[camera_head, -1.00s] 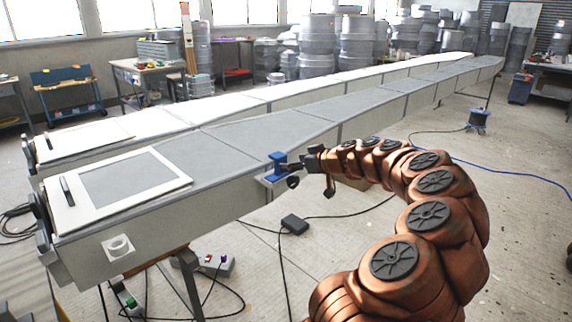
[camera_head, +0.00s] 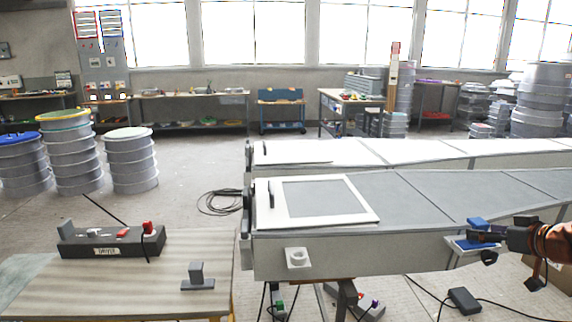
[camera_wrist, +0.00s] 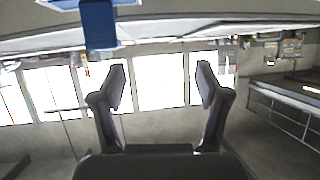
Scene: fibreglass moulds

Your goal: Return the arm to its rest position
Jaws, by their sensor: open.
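My gripper (camera_head: 487,246) is at the right side of the head view, on the end of my copper-coloured arm. Its two dark fingers also show in the wrist view (camera_wrist: 162,78), spread apart with nothing between them. A blue object (camera_head: 479,224) stands on a small light shelf (camera_head: 459,244) at the side of the long mould, close by my gripper. In the wrist view the blue object (camera_wrist: 98,25) is at the top left, outside the fingers. Most of my arm is out of the head view.
The long grey mould (camera_head: 427,195) runs off to the right, with a framed panel (camera_head: 362,217) on its near end. A wooden bench (camera_head: 130,290) with a dark control box (camera_head: 110,242) stands at left. A black box (camera_head: 464,300) and cables lie on the floor.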

